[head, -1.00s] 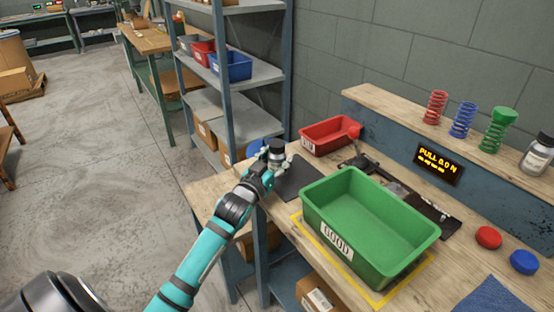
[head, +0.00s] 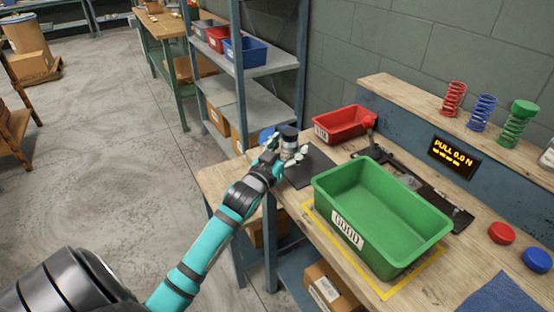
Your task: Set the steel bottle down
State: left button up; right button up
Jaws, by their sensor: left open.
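The steel bottle (head: 289,146), with a black cap and a silver body, is upright by the near-left edge of the dark mat (head: 314,165) on the workbench. My left gripper (head: 286,157) is at the bottle, its fingers open around or beside the lower body. The fingers and wrist hide the bottle's base, so I cannot tell whether it touches the mat. My right gripper is out of view.
A green bin (head: 378,215) marked GOOD stands right of the mat, inside a yellow outline. A red bin (head: 342,124) is behind the mat. A metal shelf (head: 262,62) rises close behind my left gripper. A blue thing (head: 268,136) is partly hidden beside the bottle.

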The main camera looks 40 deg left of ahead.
pick_arm(q)
jog(key=s+d, duration=0.1)
jog(key=s, duration=0.9)
jog(key=shift+s+d, duration=0.2)
jog(key=shift+s, duration=0.2)
